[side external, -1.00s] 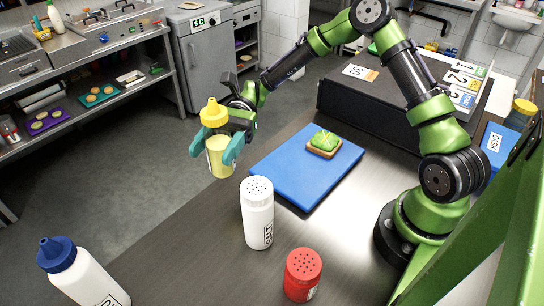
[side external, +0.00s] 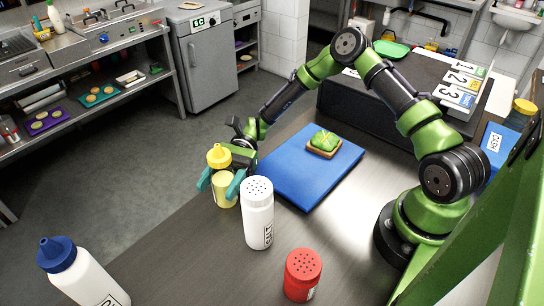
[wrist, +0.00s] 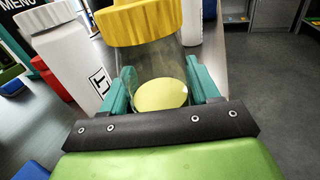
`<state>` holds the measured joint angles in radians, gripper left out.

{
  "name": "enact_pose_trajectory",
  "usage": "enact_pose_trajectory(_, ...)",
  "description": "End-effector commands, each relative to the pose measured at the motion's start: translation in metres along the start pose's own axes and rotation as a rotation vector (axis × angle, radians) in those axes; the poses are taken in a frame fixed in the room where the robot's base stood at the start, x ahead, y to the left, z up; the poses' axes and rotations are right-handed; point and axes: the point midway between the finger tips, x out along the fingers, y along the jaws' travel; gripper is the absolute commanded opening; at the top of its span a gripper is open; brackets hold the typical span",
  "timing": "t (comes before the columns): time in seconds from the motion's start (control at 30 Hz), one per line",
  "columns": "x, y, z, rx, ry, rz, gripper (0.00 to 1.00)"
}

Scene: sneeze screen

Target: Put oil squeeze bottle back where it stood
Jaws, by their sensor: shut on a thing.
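The oil squeeze bottle (side external: 222,188) is clear with a yellow cap and yellow contents, and stands upright between the teal fingers of my gripper (side external: 225,190). My gripper is shut on it, left of the white salt shaker, near the left edge of the counter. In the wrist view the bottle (wrist: 150,55) fills the middle, with a teal finger of my gripper (wrist: 158,95) on each side. Its base is partly hidden, and I cannot tell whether it touches the counter.
The white salt shaker (side external: 257,215) stands close to the right of the bottle. A red shaker (side external: 302,275) and a blue-capped white bottle (side external: 80,275) stand nearer the camera. A blue board (side external: 290,185) holds topped bread (side external: 323,145). Counter (side external: 190,250) between the front bottles is clear.

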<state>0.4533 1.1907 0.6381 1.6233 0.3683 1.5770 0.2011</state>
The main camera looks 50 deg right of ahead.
Motion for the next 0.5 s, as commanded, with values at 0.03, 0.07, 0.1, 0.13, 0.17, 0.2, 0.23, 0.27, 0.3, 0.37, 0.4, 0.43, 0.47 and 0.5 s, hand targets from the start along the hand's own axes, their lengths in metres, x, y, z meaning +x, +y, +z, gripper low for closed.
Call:
enact_pose_trajectory(0.03, 0.0001, -0.0002, 0.0005, 0.000, -0.001, 0.000, 0.22)
enact_pose_trajectory(0.07, 0.0001, -0.0002, 0.0001, 0.000, -0.001, 0.000, 0.22)
enact_pose_trajectory(0.1, 0.0001, -0.0002, -0.0010, 0.000, -0.002, 0.000, 0.22)
enact_pose_trajectory(0.13, 0.0001, -0.0002, -0.0020, 0.000, -0.002, 0.000, 0.22)
enact_pose_trajectory(0.17, 0.0001, -0.0002, -0.0029, 0.000, -0.002, 0.000, 0.22)
enact_pose_trajectory(0.2, -0.0001, -0.0001, -0.0028, 0.000, 0.000, 0.000, 0.67)
enact_pose_trajectory(0.23, -0.0001, -0.0001, -0.0027, 0.000, 0.000, 0.000, 0.71)
enact_pose_trajectory(0.27, -0.0001, -0.0001, -0.0027, 0.000, 0.000, 0.000, 0.76)
enact_pose_trajectory(0.3, -0.0001, -0.0001, -0.0026, 0.000, 0.000, 0.000, 0.82)
enact_pose_trajectory(0.37, 0.0000, -0.0001, -0.0026, 0.000, 0.000, 0.000, 0.86)
enact_pose_trajectory(0.4, -0.0001, -0.0001, -0.0026, 0.000, 0.000, 0.000, 0.86)
enact_pose_trajectory(0.43, -0.0001, -0.0001, -0.0026, 0.000, 0.000, 0.000, 0.86)
enact_pose_trajectory(0.47, -0.0001, -0.0001, -0.0025, 0.000, 0.000, 0.000, 0.86)
enact_pose_trajectory(0.5, 0.0000, -0.0001, -0.0025, 0.000, 0.000, 0.000, 0.86)
